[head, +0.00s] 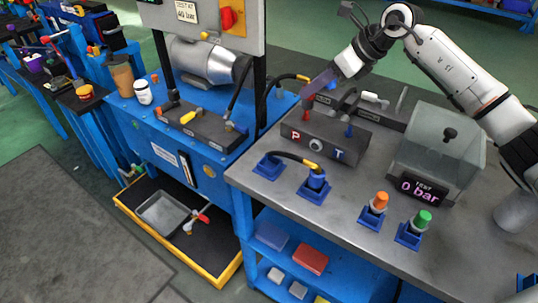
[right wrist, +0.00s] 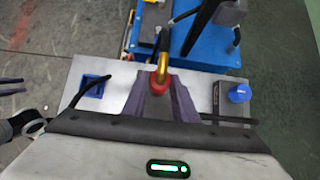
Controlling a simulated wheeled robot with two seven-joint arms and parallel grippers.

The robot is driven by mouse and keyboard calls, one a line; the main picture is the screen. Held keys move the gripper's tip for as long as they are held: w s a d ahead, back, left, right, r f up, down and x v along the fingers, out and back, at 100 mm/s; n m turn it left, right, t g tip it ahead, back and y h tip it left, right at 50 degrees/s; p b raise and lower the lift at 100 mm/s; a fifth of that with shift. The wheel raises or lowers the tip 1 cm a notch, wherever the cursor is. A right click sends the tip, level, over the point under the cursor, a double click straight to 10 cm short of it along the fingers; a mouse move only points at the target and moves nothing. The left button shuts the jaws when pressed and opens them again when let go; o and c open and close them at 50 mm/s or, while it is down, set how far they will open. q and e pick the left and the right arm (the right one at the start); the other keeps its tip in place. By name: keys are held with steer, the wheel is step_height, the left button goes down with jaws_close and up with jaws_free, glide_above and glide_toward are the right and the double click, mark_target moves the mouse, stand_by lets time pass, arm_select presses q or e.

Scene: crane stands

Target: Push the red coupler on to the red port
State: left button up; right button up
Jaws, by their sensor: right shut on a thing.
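My right gripper (head: 308,97) is shut on the red coupler (right wrist: 160,78), which shows between its fingers in the right wrist view with a yellow sleeve and dark hose. In the head view the fingers largely hide the coupler. The red port (head: 306,116) stands on top of the dark block marked P and T, just below my right fingertips. Coupler and port look close, but I cannot tell whether they touch. Thin purple fingers at the left edge of the right wrist view look like my left gripper (right wrist: 10,81); their opening is unclear.
A blue port (head: 349,131) is on the same block. In front are an empty blue holder (head: 268,167), a blue coupler (head: 316,180) in its holder, and orange (head: 380,200) and green (head: 422,219) caps. A clear-sided box (head: 440,150) reading 0 bar stands right of the block.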

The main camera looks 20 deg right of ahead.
steer(key=shift+f+b, duration=0.75)
steer(key=shift+f, duration=0.65)
steer(key=o, duration=1.2)
steer(key=p+v, duration=0.2)
steer(key=v, duration=0.3)
